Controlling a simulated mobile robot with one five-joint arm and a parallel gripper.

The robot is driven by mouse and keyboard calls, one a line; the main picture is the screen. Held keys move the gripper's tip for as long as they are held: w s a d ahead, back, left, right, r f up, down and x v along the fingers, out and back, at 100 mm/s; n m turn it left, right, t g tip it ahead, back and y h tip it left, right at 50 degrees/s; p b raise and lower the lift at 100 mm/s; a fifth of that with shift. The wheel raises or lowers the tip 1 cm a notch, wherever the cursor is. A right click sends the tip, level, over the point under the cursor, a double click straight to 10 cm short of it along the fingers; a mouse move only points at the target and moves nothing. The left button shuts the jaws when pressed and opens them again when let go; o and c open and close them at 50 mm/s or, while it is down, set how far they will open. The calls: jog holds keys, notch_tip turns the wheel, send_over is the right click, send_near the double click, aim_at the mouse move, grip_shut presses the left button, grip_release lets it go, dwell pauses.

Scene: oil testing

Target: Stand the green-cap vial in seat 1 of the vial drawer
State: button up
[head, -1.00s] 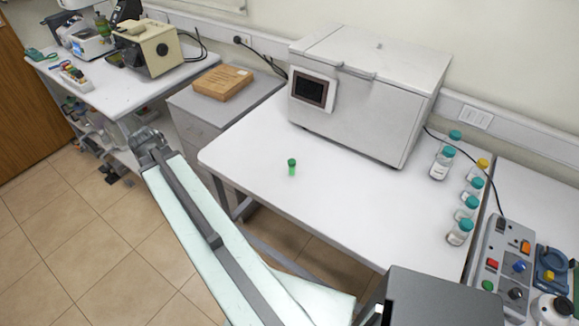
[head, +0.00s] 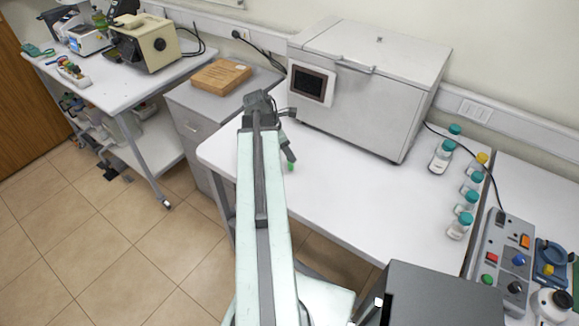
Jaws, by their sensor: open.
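The green-cap vial stands on the white table left of its middle. Only a small green part of the vial (head: 290,167) shows now, as my gripper covers the rest. My gripper (head: 290,157) is open, at the end of the arm that reaches out over the table's left part. Its fingers point down at the vial. I cannot tell whether they are around it or just above or in front of it. I cannot make out the vial drawer or its seat 1 in this view.
A large white machine with a dark screen (head: 375,85) stands at the table's back. Several teal-capped bottles (head: 441,157) and a yellow-capped one line the right side. A control panel (head: 508,262) is at far right. The table's (head: 370,205) middle is clear.

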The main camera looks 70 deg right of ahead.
jog(key=b+x, duration=0.5)
jog(key=shift+w+d+f, duration=0.15)
jog(key=shift+w+f, duration=0.1)
jog(key=shift+w, duration=0.05)
jog(key=shift+r, duration=0.2)
grip_shut()
jog(key=shift+p, duration=0.3)
